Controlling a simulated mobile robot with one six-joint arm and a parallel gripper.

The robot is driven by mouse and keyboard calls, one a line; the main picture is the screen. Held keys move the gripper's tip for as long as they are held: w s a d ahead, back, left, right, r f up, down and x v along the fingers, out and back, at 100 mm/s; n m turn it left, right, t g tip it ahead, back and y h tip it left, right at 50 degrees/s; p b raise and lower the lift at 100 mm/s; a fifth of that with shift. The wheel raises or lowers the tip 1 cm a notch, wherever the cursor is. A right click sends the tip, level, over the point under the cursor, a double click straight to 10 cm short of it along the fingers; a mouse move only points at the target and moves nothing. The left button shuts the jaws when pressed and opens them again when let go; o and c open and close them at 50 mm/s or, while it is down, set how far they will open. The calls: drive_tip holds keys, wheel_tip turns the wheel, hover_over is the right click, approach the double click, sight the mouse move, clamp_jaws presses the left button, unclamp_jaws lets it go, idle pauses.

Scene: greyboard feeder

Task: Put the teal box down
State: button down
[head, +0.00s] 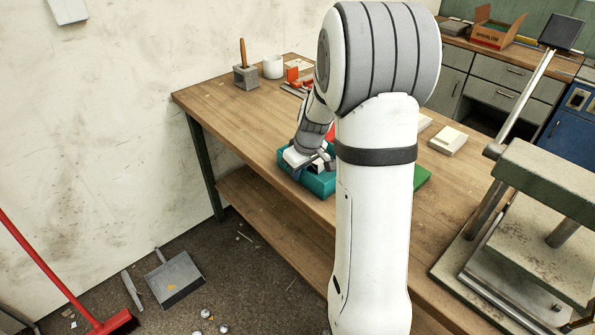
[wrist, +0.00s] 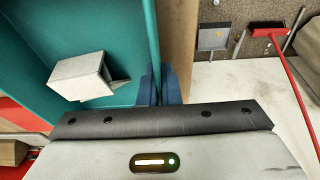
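The teal box (head: 321,186) is at the front edge of the wooden workbench in the head view, partly hidden by my arm. My gripper (head: 298,172) is at its left part. In the wrist view the teal box (wrist: 85,25) fills the upper left, and a pale grey block-like piece (wrist: 80,76) shows inside it. The blue fingers of my gripper (wrist: 160,88) stand on either side of the box's wall, closed on it. I cannot tell whether the box's underside touches the bench.
The workbench (head: 225,98) carries a white mug (head: 273,67), a brush holder (head: 246,77) and orange-red items (head: 297,78) at the back. A green piece (head: 422,178) and a pale block (head: 448,140) lie right of my arm. A lever press (head: 540,220) stands at right.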

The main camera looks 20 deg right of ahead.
drive_tip(key=shift+f, duration=0.1)
drive_tip(key=c, duration=2.1)
unclamp_jaws()
drive_tip(key=shift+f, duration=0.1)
drive_tip(key=o, duration=0.5)
drive_tip(key=shift+c, duration=0.2)
